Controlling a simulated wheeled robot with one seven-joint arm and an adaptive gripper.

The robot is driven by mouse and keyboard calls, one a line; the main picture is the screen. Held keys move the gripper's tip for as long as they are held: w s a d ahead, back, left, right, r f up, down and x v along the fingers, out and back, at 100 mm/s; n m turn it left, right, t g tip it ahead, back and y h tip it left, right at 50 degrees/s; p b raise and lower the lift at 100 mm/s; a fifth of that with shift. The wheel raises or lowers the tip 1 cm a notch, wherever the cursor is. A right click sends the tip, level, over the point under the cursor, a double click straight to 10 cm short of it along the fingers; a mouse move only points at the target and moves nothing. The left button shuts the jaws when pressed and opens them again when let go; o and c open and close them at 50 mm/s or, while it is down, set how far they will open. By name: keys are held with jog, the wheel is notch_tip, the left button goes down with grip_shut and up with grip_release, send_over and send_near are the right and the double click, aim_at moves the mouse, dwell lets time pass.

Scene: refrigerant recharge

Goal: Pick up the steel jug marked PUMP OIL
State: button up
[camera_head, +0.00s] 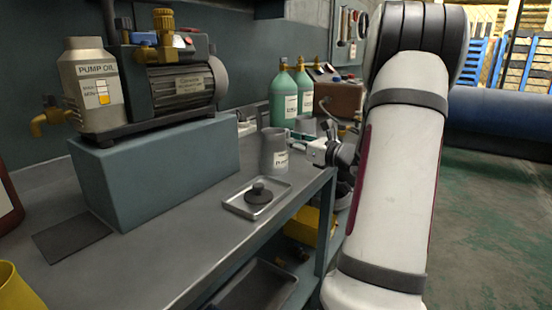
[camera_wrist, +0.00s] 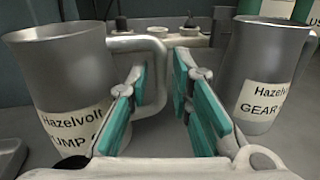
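The steel jug with a "Hazelvolt PUMP" label (camera_wrist: 75,85) stands upright at the left of the wrist view; the rest of its label is hidden. A grey jug, seemingly the same one, stands on the bench (camera_head: 272,150) in the head view. Its handle (camera_wrist: 158,75) points right, towards the space between my fingers. My gripper (camera_wrist: 168,100) is open, its teal-padded fingers apart, the left one overlapping the handle in view. I cannot tell whether they touch. In the head view my gripper (camera_head: 335,152) is just right of the jug.
A second steel jug labelled "Hazelvolt GEAR" (camera_wrist: 262,75) stands close right of my gripper. A small tray (camera_head: 237,207) with a black knobbed piece (camera_head: 258,193) lies in front of the jug. Green bottles (camera_head: 283,98) stand behind. A pump (camera_head: 180,80) sits on the blue-grey block (camera_head: 160,170).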

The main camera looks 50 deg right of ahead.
jog(key=shift+w+d, duration=0.1)
jog(key=shift+w, duration=0.7)
jog(key=shift+c, duration=0.5)
grip_shut()
jog(key=shift+r, duration=0.2)
jog(key=shift+s+r+p, duration=0.1)
jog(key=shift+r+p, duration=0.95)
jog(key=shift+r, duration=0.7)
jog(key=s+a+r+p, duration=0.1)
jog(key=s+a+p, duration=0.2)
jog(key=s+a, duration=0.4)
jog(key=shift+s+p, duration=0.3)
jog(key=shift+s, duration=3.2)
jog(key=shift+s, duration=0.1)
